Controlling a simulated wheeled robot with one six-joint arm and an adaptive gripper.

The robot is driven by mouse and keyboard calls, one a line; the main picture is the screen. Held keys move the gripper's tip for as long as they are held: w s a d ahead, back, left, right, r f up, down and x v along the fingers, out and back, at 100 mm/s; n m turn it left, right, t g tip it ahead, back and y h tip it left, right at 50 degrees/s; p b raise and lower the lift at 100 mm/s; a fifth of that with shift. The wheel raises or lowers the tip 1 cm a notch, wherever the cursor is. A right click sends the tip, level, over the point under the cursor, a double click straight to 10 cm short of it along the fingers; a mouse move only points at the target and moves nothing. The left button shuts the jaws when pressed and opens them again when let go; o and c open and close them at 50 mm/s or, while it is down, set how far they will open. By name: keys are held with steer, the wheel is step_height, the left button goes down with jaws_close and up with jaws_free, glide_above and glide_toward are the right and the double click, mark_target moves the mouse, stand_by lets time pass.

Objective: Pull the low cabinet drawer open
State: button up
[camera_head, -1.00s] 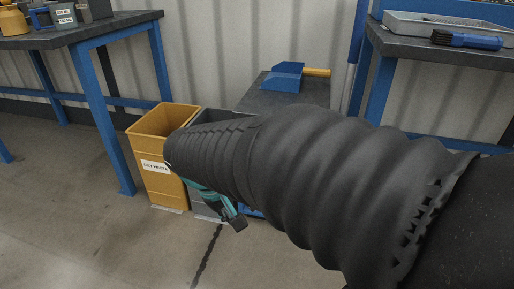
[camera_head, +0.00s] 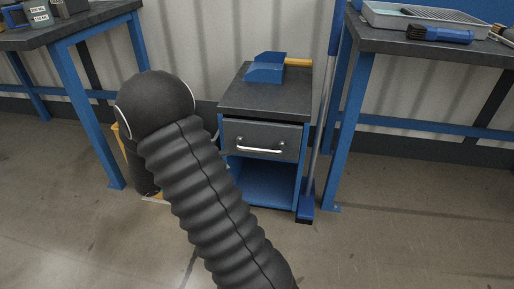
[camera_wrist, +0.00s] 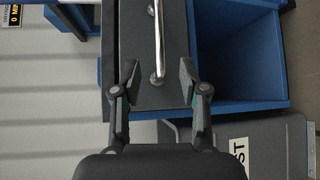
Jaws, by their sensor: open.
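The low cabinet (camera_head: 266,100) is blue with a dark top, and stands between two workbenches. Its dark grey drawer (camera_head: 282,142) looks shut, with a silver bar handle (camera_head: 261,150) across its front. Below is an open blue compartment (camera_head: 268,182). In the wrist view, turned on its side, the handle (camera_wrist: 159,35) runs up the picture in front of the drawer face (camera_wrist: 176,60). My gripper (camera_wrist: 158,82) is open and empty, its fingers to either side of the handle's lower end. I cannot tell the gap in depth. My arm hides the gripper in the head view.
A blue dustpan-like tool (camera_head: 266,68) lies on the cabinet. A broom (camera_head: 308,195) stands close at its right. A grey bin (camera_wrist: 265,145) sits beside it in the wrist view. The right bench (camera_head: 420,40) holds a tray. Floor in front is clear.

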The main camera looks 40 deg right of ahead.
mark_target(255, 151)
steer(key=d, duration=0.4)
steer(key=d+f, duration=0.1)
steer(key=d, duration=0.4)
steer(key=d+f, duration=0.1)
steer(key=d, duration=0.3)
steer(key=shift+s+d+f, duration=0.1)
steer(key=shift+s+d, duration=0.25)
steer(key=shift+c, duration=0.2)
jaws_close()
